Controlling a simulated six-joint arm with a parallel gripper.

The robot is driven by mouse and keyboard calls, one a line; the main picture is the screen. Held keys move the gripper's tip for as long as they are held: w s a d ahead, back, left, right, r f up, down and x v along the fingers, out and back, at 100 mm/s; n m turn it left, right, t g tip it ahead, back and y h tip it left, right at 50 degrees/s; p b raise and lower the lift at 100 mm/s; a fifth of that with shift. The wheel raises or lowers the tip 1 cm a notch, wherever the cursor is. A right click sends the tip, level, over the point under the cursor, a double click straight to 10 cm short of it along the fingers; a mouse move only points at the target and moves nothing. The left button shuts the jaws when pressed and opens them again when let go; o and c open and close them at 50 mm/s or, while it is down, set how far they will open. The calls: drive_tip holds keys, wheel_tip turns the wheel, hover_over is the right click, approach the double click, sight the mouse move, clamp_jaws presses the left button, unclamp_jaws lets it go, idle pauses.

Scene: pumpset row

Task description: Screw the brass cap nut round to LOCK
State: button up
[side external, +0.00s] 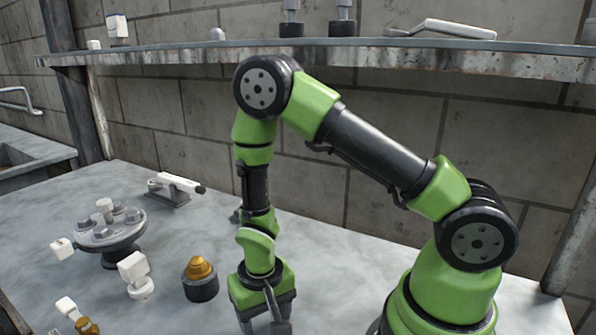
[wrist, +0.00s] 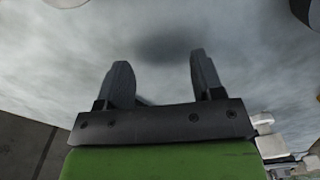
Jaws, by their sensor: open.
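The brass cap nut (side external: 199,267) sits on top of a dark round base (side external: 201,288) on the bench, left of my gripper in the side view. Any LOCK marking is too small to make out. My gripper (side external: 268,325) points down over the bench to the right of the nut, apart from it. In the wrist view my gripper (wrist: 160,75) has its two dark fingers spread, with only bare bench between them. I cannot identify the brass nut in the wrist view.
Left of the nut are a white-handled valve (side external: 135,274), a round bolted flange (side external: 107,230) and a brass fitting with a white handle (side external: 77,315). A white-handled clamp (side external: 174,189) lies behind. A shelf (side external: 400,56) spans the back wall. Bench between nut and gripper is clear.

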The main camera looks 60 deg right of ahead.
drive_tip(key=shift+f, duration=0.45)
drive_tip(key=s+r+t, duration=0.2)
drive_tip(key=r, duration=1.1)
drive_tip(key=s+d+r+n+t+y, duration=0.1)
drive_tip(key=s+r+t, duration=0.2)
drive_tip(key=r, duration=1.1)
drive_tip(key=shift+s+d+r, duration=0.25)
drive_tip(key=shift+s+r, duration=0.05)
drive_tip(key=s+r+n+t+y, duration=0.1)
drive_tip(key=s+r+t, duration=0.1)
drive_tip(key=s, duration=0.3)
drive_tip(key=shift+r, duration=0.65)
drive_tip(key=shift+a, duration=0.1)
drive_tip(key=shift+c, duration=0.3)
